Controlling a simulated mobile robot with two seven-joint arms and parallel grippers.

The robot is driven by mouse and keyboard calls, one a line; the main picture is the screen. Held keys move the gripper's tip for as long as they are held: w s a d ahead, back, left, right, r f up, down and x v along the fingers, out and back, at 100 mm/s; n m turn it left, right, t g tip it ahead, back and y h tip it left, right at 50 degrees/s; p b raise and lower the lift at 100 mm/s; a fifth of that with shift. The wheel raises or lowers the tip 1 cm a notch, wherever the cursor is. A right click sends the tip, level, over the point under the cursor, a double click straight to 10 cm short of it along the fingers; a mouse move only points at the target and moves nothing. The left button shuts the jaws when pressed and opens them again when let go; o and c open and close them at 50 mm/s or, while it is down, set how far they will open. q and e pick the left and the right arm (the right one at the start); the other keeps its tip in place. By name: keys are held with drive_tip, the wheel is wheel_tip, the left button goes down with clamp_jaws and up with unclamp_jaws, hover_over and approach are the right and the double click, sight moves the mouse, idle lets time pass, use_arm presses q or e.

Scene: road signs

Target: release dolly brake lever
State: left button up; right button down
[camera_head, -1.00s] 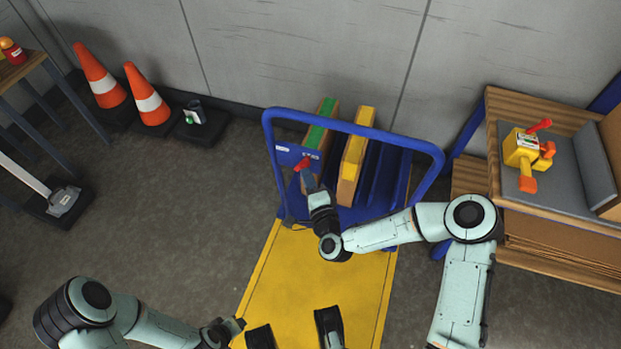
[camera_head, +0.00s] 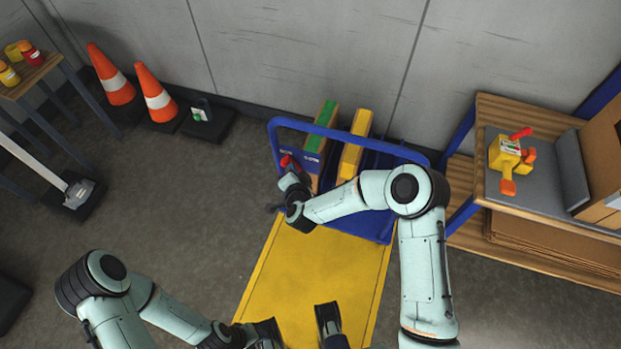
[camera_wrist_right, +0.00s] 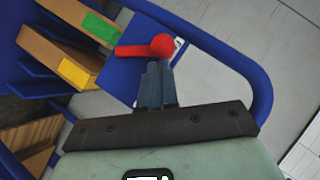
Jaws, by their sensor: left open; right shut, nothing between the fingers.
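The blue dolly (camera_head: 425,157) stands against the wall with a yellow sheet-like area in front of it. Its red brake lever (camera_head: 286,160) is on the left side of the blue handle end. In the right wrist view the red lever (camera_wrist_right: 128,51) ends in a round knob. My right gripper (camera_head: 289,172) is shut and empty at the lever. In the wrist view its fingertips (camera_wrist_right: 156,66) are right by the knob; whether they touch cannot be told. My left gripper (camera_head: 298,326) is open and empty over the yellow area, low in the view.
The dolly carries a green-topped box (camera_head: 321,128) and a yellow-topped box (camera_head: 355,145). Traffic cones (camera_head: 155,95) stand at left. A wooden bench (camera_head: 540,205) with a yellow device (camera_head: 507,155) is at right. The floor (camera_head: 190,200) left of the dolly is clear.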

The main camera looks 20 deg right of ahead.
use_arm(q)
drive_tip(key=shift+w+r+p, duration=0.1)
drive_tip(key=shift+r+p, duration=0.35)
use_arm(e)
drive_tip(key=shift+r, duration=0.8)
